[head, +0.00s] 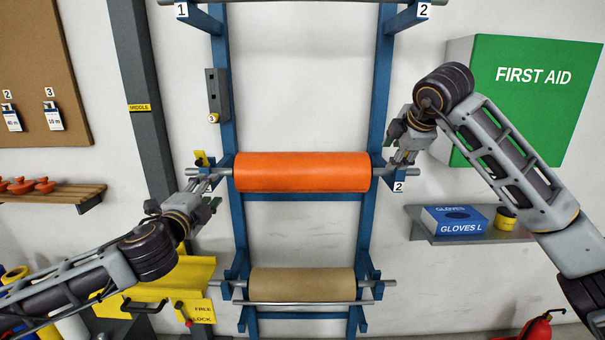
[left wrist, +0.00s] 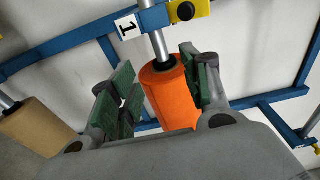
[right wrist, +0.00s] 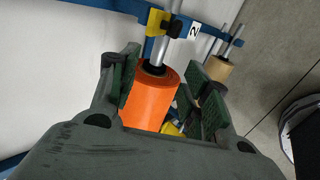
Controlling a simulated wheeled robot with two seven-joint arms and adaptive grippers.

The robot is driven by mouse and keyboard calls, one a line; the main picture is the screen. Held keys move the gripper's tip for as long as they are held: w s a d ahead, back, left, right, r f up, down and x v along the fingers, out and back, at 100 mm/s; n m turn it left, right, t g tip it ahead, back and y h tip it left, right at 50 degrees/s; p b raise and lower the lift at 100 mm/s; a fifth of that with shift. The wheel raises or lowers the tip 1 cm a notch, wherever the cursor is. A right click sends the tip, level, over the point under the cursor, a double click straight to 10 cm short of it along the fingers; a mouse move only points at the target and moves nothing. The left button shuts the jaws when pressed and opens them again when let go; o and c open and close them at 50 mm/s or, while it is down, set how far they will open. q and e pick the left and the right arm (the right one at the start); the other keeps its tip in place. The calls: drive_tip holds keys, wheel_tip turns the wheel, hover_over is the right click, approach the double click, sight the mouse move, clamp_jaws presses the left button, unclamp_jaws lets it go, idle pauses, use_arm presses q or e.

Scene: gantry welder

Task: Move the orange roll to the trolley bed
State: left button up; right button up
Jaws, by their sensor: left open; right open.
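The orange roll (head: 302,172) hangs level on the middle tier of a blue wall rack, on a grey bar (head: 412,172) that sticks out at both ends. My left gripper (head: 207,193) is open near the bar's left end; in the left wrist view the orange roll (left wrist: 170,98) shows between and beyond its fingers (left wrist: 155,92). My right gripper (head: 405,158) is open near the bar's right end; in the right wrist view the orange roll (right wrist: 151,98) shows beyond its fingers (right wrist: 165,95). Neither gripper visibly holds anything. No trolley bed can be made out.
The blue rack (head: 378,225) carries a brown roll (head: 302,283) below the orange one. Yellow latches show at the bar ends, left (left wrist: 188,10) and right (right wrist: 157,22). A glove box (head: 455,219) on a shelf and a first aid cabinet (head: 530,90) are at right.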

sight(225, 174)
use_arm(q)
drive_tip(key=shift+w+d, duration=0.15)
drive_tip(key=shift+w, duration=1.95)
drive_tip(key=shift+w+d, duration=0.2)
drive_tip(key=shift+w, duration=1.9)
drive_tip(key=shift+w+d, duration=0.15)
drive_tip(key=shift+w, duration=1.95)
use_arm(e)
drive_tip(key=shift+x, duration=6.35)
use_arm(q)
clamp_jaws()
use_arm(e)
clamp_jaws()
use_arm(q)
drive_tip(key=shift+w+r, duration=0.1)
drive_tip(key=shift+r, duration=0.25)
use_arm(e)
drive_tip(key=shift+w+r, duration=0.1)
drive_tip(key=shift+r, duration=0.2)
